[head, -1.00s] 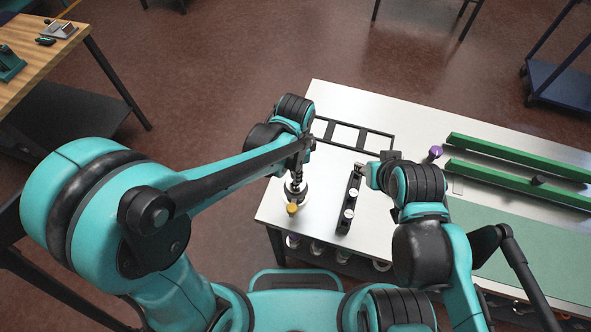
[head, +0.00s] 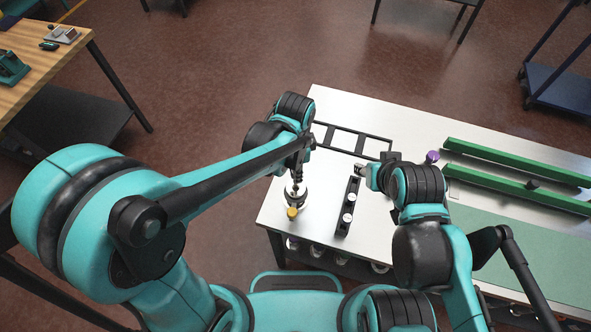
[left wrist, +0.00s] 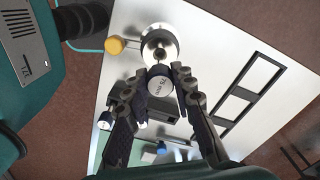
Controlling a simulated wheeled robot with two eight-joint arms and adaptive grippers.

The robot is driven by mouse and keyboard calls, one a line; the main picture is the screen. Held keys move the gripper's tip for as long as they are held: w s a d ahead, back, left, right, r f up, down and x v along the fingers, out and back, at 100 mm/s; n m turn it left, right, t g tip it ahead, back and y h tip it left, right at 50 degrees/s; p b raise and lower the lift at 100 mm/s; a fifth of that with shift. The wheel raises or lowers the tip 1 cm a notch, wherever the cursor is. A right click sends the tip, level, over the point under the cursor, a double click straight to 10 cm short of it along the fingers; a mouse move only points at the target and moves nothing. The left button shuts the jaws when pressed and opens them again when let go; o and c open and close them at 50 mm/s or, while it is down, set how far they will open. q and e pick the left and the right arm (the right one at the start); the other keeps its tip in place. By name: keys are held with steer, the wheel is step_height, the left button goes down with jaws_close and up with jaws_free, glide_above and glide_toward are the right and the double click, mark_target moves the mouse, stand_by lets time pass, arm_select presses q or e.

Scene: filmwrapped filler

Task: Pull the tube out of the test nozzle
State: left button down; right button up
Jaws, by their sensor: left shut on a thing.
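The test nozzle, a round silver fitting (left wrist: 160,45) with a dark centre and a yellow knob (left wrist: 115,45) at its side, stands near the table's left edge. It also shows in the head view (head: 296,202). The tube (left wrist: 160,88) has a pale printed end and a dark ring. My left gripper (left wrist: 165,77) is shut on the tube, a finger on each side. The tube overlaps the nozzle's edge in the left wrist view; I cannot tell how far it sits inside.
The black rack (head: 347,215) with white-topped pieces stands right of the nozzle. A flat black frame (head: 345,139) lies behind. A purple knob (head: 432,156) and green rails (head: 515,163) are farther right. Bare table (head: 322,185) lies between nozzle and rack.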

arm_select(q)
steer(key=shift+r+p, duration=2.25)
steer(key=shift+r, duration=0.85)
